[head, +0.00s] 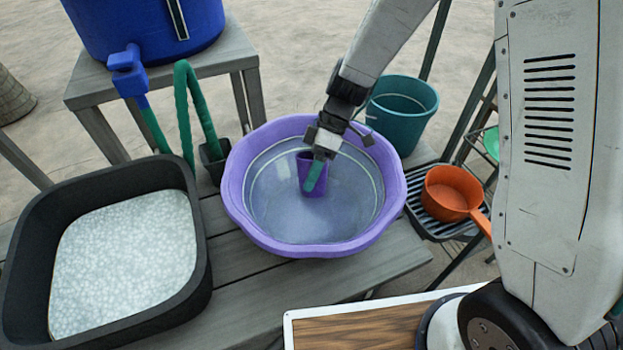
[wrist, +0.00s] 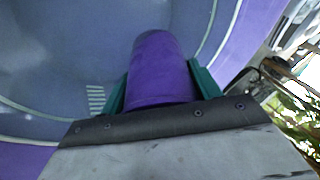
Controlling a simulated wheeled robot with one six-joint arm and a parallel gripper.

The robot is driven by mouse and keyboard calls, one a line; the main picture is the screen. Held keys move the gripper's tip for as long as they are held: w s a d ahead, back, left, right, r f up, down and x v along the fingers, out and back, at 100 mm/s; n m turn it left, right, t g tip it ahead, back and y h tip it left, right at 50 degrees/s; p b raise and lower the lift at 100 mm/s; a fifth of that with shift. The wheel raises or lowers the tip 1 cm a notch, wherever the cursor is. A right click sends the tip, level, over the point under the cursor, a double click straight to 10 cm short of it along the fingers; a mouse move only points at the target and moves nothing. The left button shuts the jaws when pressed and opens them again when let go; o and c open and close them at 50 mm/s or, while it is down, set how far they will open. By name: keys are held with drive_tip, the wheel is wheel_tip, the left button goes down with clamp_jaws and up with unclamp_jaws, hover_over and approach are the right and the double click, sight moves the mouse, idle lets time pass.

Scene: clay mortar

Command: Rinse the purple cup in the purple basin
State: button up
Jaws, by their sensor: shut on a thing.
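The purple cup (head: 308,172) is inside the purple basin (head: 240,210), near its middle. My gripper (head: 315,174) reaches down into the basin, its green fingers shut on the cup. In the wrist view the cup (wrist: 160,68) sits between the two green fingertips (wrist: 158,88). The basin's scalloped rim (wrist: 245,45) shows at the right there. The basin holds what looks like clear, greyish water. I cannot tell how deep the cup sits in it.
A dark tub (head: 190,270) with pale, foamy contents stands left of the basin. A blue barrel (head: 150,25) with a spigot and green hose (head: 190,105) is behind. A teal bucket (head: 405,110) stands behind right. An orange pan (head: 450,192) sits on a rack at right.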

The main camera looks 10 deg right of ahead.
wheel_tip(320, 180, up, 12)
drive_tip(key=shift+f, duration=0.2)
idle(0.6)
idle(1.0)
